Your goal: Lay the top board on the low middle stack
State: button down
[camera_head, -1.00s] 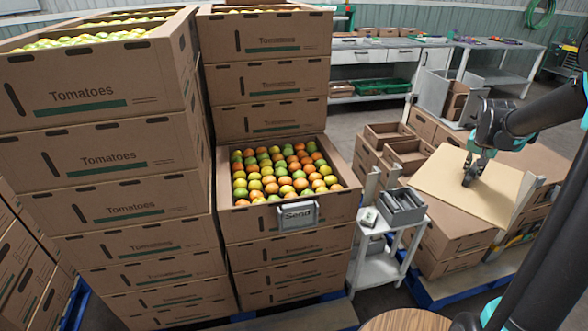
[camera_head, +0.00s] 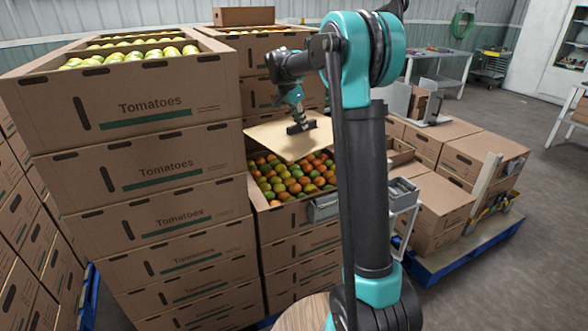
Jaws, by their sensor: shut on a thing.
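The board (camera_head: 277,142) is a thin tan sheet. My gripper (camera_head: 299,126) is shut on it and holds it tilted over the back part of the open tomato crate. The low middle stack (camera_head: 305,250) is made of brown cartons, and its top crate (camera_head: 262,208) holds red, orange and green tomatoes that show in front of the board. I cannot tell whether the board touches the crate. My arm hides the right side of this stack.
A taller stack of Tomatoes cartons (camera_head: 165,160) stands close on the left, and another tall stack (camera_head: 262,48) rises behind. Cartons (camera_head: 440,205) sit on a blue pallet (camera_head: 470,255) at the right. Grey floor (camera_head: 530,180) is free further right.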

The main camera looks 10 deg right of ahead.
jog(key=r+m, duration=0.1)
jog(key=r, duration=0.1)
jog(key=a+r+m+g, duration=0.1)
jog(key=r, duration=0.1)
jog(key=shift+w+a+m, duration=0.1)
jog(key=shift+w+m, duration=0.2)
jog(key=shift+w, duration=0.1)
send_over(302, 166)
jog(key=a, duration=0.2)
jog(key=f, duration=1.9)
jog(key=shift+s+f, duration=0.25)
jog(key=shift+f, duration=0.1)
jog(key=shift+f, duration=0.1)
jog(key=c, duration=1.4)
grip_release()
